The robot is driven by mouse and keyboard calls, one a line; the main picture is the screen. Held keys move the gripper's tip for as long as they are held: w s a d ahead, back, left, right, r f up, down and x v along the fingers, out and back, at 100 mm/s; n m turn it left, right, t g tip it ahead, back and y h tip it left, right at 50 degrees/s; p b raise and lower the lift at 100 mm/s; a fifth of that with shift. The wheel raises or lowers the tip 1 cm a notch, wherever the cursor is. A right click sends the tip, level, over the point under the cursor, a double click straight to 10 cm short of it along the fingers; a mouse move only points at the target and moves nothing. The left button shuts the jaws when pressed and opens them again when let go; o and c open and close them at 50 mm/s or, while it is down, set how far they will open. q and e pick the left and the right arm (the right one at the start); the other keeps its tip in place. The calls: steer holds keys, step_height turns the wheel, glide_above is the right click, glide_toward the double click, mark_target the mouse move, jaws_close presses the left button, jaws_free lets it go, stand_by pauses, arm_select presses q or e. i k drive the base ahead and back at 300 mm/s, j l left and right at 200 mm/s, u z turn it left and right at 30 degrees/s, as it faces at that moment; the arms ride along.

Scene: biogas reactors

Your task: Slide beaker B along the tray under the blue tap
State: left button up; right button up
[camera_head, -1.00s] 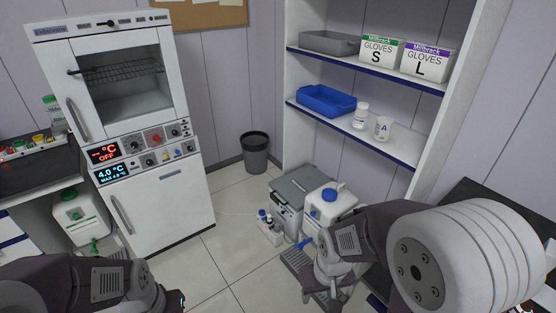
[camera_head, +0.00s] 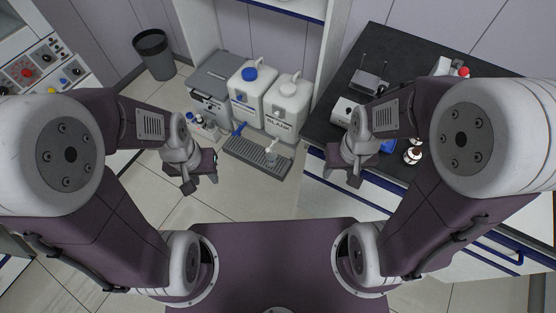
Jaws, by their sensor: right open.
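A dark slatted tray (camera_head: 243,150) lies on the floor in front of two white canisters. The blue tap (camera_head: 239,129) sits low on the left canister, the one with the blue cap (camera_head: 249,74), above the tray's left part. A small pale vessel (camera_head: 271,158), perhaps beaker B, stands toward the tray's right part, below the white-capped canister; its letter is too small to read. My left gripper (camera_head: 201,181) is open and empty, left of the tray and apart from it. My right gripper (camera_head: 342,178) is open and empty, right of the tray, by the counter front.
A grey lidded box (camera_head: 212,84) stands left of the canisters, with small bottles (camera_head: 200,124) before it. A bin (camera_head: 154,54) stands at the back left. The black counter (camera_head: 400,50) with several items is on the right. Floor in front of the tray is clear.

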mark_target(272, 158)
steer(key=i+j+z, duration=0.45)
steer(key=j+z, duration=0.15)
steer(key=z, duration=0.15)
steer(key=i+j+z, duration=0.15)
steer(key=j+z, duration=0.2)
steer(key=i+j+z, duration=0.1)
steer(key=j+z, duration=0.25)
steer(key=j, duration=0.15)
steer(key=j+z, duration=0.75)
steer(key=j, duration=0.15)
